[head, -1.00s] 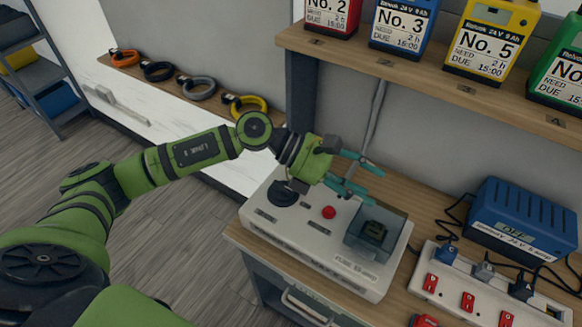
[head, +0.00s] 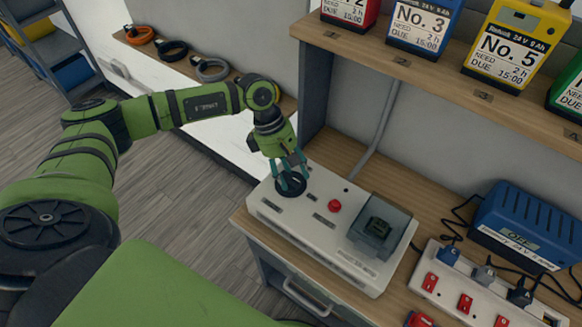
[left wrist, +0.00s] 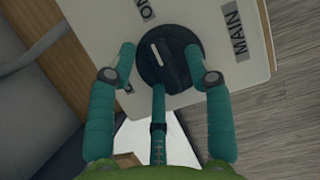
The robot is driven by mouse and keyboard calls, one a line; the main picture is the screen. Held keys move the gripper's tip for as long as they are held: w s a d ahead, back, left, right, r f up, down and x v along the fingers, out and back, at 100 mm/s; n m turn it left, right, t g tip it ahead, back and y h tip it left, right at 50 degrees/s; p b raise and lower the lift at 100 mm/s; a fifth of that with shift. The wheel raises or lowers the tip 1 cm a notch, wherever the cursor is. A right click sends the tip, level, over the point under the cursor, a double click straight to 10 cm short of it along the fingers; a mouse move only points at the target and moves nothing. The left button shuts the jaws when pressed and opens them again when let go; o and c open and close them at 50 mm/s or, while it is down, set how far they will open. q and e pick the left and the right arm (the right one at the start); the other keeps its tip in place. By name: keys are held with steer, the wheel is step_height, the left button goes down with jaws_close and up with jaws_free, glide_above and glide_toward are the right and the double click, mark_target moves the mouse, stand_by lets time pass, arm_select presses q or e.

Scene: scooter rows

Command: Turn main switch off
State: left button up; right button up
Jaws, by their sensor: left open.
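The main switch is a round black rotary knob (head: 290,185) at the left end of a white switch panel (head: 330,265). In the left wrist view the knob (left wrist: 164,58) carries a white pointer mark, with a "MAIN" label to its right and an "ON" label above. My left gripper (head: 289,178) is right over the knob, pointing down. In the left wrist view its teal fingers (left wrist: 163,75) are open, spread on both sides of the knob with a third below. I cannot tell whether they touch it. My right gripper is not in view.
A red button (head: 334,205) and a clear-covered box (head: 380,228) are on the same panel. A blue charger (head: 525,228) and a power strip with red switches (head: 465,302) stand to the right. A shelf with labelled batteries (head: 420,25) overhangs the back.

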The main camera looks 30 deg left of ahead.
arm_select(q)
steer(key=shift+f, duration=0.15)
jaws_close()
